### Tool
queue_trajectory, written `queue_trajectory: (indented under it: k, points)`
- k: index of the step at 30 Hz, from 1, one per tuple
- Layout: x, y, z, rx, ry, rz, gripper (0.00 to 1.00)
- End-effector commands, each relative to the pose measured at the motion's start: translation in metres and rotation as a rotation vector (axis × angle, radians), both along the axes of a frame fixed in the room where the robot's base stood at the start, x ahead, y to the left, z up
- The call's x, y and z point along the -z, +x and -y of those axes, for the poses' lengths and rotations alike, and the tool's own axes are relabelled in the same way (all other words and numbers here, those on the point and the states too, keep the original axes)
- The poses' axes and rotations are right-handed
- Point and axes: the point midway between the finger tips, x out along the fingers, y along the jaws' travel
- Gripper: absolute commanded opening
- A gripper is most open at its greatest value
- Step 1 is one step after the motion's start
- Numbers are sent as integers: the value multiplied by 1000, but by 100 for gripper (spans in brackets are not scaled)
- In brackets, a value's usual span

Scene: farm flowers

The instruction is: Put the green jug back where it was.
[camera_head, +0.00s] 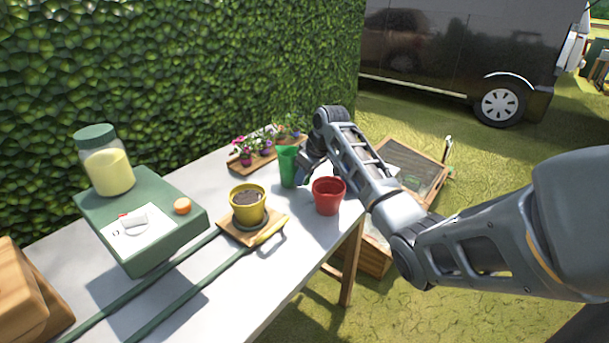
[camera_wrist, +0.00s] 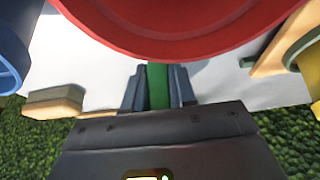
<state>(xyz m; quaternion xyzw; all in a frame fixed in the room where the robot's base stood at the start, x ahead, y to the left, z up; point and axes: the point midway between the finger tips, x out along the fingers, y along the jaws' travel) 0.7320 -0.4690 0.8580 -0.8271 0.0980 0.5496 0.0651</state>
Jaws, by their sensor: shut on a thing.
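The green jug (camera_head: 287,167) is upright at the far part of the white table, between the flower tray and the red pot. My gripper (camera_head: 303,172) reaches it from the right and is partly hidden by my own arm. In the wrist view my gripper (camera_wrist: 159,88) is shut on a narrow green part of the jug (camera_wrist: 158,78). The rest of the jug is hidden there. I cannot tell whether its base touches the table.
A red pot (camera_head: 328,196) stands close at the right, and fills the top of the wrist view. A yellow pot (camera_head: 248,204) sits on a wooden board (camera_head: 232,231). A flower tray (camera_head: 250,165) lies behind. A blue rim (camera_wrist: 12,66) shows in the wrist view.

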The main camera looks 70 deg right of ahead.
Motion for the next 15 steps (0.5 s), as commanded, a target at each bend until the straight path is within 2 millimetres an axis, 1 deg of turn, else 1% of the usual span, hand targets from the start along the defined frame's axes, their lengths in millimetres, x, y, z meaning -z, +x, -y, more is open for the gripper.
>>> queue_trajectory:
  k: [6,7,12,15]
  points:
    - [2,0,0,0,0,0,0]
    - [2,0,0,0,0,0,27]
    - [2,0,0,0,0,0,44]
    - [2,0,0,0,0,0,51]
